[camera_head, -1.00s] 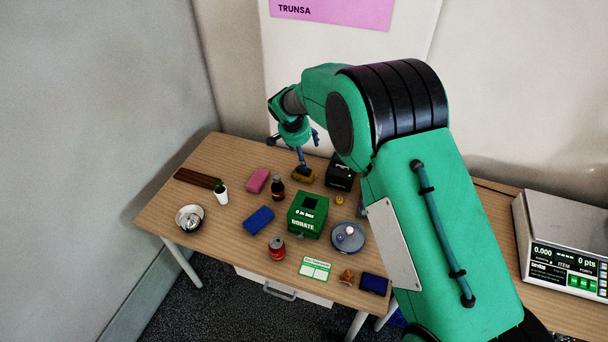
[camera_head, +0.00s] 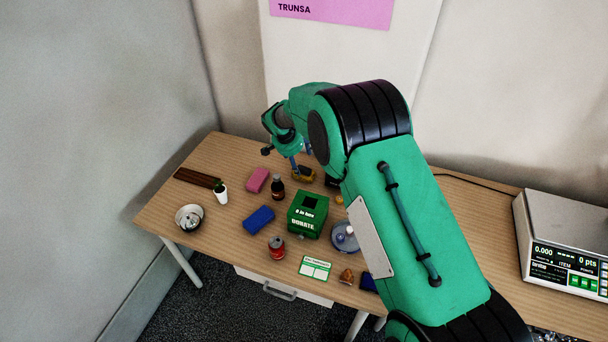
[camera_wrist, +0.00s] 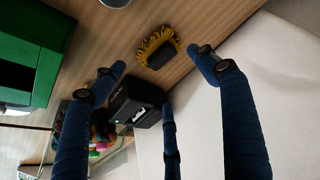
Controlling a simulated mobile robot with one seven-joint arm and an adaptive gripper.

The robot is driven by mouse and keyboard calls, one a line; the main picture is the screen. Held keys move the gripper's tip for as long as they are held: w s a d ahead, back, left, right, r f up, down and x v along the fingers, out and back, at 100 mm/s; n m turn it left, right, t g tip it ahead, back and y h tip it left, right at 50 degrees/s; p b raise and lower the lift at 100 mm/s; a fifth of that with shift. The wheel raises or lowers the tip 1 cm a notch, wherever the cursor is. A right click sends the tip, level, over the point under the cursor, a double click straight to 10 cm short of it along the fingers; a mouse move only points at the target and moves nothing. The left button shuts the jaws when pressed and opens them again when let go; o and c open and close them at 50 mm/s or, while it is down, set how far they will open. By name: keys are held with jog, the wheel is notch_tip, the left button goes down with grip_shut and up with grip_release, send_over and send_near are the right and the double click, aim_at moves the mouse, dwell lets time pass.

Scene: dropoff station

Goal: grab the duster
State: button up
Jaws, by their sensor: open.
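The duster (camera_head: 304,174), yellow with a dark back, lies on the table toward its back edge. In the wrist view the duster (camera_wrist: 158,48) shows its fringed yellow rim and dark middle, ahead of and between the tips of my blue fingers. My gripper (camera_wrist: 158,61) is open and empty, with its fingers spread apart. In the head view my gripper (camera_head: 296,167) hangs just above and left of the duster. I cannot tell the exact gap between the fingertips and the duster.
A black box (camera_wrist: 137,98) stands close to the duster, near one finger. A green donation box (camera_head: 307,216), a dark bottle (camera_head: 277,188), a pink block (camera_head: 256,180) and a blue block (camera_head: 259,219) lie around. A white wall rises behind the table.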

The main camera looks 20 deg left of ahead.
aim_at(303, 170)
jog(key=b+x, duration=0.1)
jog(key=x, duration=0.4)
jog(key=shift+w+f, duration=0.1)
jog(key=shift+f, duration=0.25)
jog(key=shift+b+x, duration=0.7)
jog(key=shift+x, duration=1.95)
jog(key=shift+d, duration=0.1)
jog(key=c, duration=1.3)
